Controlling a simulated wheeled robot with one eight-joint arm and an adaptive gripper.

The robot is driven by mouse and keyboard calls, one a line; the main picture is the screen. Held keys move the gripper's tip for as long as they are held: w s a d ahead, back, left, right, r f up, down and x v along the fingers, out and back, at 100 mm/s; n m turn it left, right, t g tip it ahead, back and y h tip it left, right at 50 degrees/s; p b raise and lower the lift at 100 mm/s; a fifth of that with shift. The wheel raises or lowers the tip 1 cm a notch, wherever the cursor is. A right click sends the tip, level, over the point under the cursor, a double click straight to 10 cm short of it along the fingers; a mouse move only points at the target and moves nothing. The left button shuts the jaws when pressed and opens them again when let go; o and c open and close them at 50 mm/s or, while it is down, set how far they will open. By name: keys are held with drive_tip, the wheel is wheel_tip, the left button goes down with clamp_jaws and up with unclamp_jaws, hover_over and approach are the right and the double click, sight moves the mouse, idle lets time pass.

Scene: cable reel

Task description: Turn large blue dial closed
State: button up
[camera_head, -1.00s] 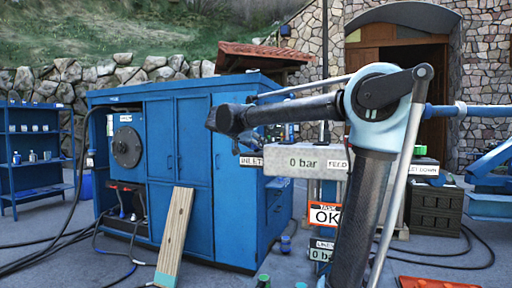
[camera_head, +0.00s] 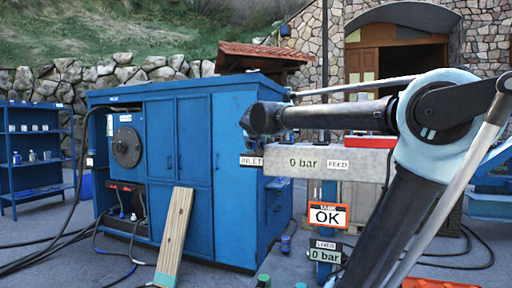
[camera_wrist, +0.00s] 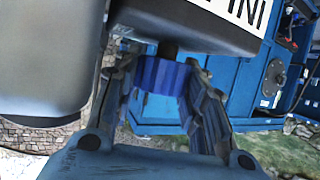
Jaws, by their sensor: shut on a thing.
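The large blue dial (camera_wrist: 160,76) is a ribbed blue knob on a short dark stem under the grey block in the wrist view. My gripper (camera_wrist: 158,88) has a finger on each side of the dial and is shut on it. In the head view my gripper (camera_head: 246,124) is at the left end of the grey block (camera_head: 310,173), beside the INLET label (camera_head: 251,161). The dial cannot be made out there. The block reads "0 bar" and has a FEED label (camera_head: 338,165).
A blue cabinet (camera_head: 190,140) stands left of the block, with a plank (camera_head: 174,235) leaning on it. An orange-framed OK sign (camera_head: 324,215) and another "0 bar" readout (camera_head: 324,255) are below the block. Hoses lie on the ground at left.

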idle(0.3)
drive_tip(key=o, duration=1.1)
drive_tip(key=shift+h, duration=0.3)
